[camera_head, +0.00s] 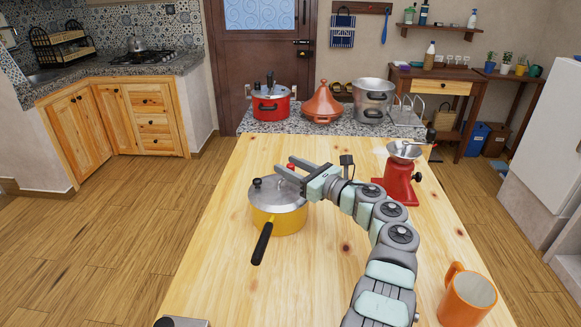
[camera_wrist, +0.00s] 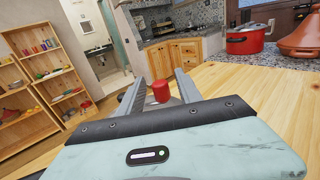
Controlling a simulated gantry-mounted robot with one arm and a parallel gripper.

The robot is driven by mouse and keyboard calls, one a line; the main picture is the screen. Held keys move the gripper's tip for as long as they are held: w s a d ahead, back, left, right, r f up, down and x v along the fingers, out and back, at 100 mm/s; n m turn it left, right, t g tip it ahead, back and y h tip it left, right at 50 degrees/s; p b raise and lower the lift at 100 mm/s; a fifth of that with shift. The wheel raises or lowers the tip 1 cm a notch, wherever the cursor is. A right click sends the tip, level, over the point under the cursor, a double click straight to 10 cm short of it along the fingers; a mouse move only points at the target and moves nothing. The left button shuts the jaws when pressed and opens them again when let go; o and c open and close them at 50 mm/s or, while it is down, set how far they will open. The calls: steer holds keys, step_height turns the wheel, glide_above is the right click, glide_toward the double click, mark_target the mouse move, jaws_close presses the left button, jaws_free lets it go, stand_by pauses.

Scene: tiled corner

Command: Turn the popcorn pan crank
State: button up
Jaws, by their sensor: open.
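The popcorn pan (camera_head: 278,218) is a yellow pot with a grey metal lid and a black handle pointing to the front. It stands on the wooden table. A red knob (camera_head: 291,167), apparently the crank's grip, shows above the lid by my fingers. My gripper (camera_head: 284,165) is open above the back of the lid. In the wrist view, the red knob (camera_wrist: 160,91) sits between the two spread fingers of my gripper (camera_wrist: 160,76), with a gap on each side. Part of the lid and most of the crank arm are hidden by my gripper.
A red grinder (camera_head: 398,182) stands right of my arm, and an orange mug (camera_head: 467,297) is at the front right. A red pressure cooker (camera_head: 270,104), a tagine (camera_head: 322,106) and a steel pot (camera_head: 372,100) stand on the counter behind. The table left of the pan is clear.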

steer(key=shift+s+d+r, duration=0.1)
steer(key=shift+s+d, duration=0.2)
steer(key=shift+d, duration=0.15)
steer(key=p+v, duration=0.2)
steer(key=v, duration=0.4)
steer(key=shift+s, duration=0.2)
steer(key=shift+d, duration=0.1)
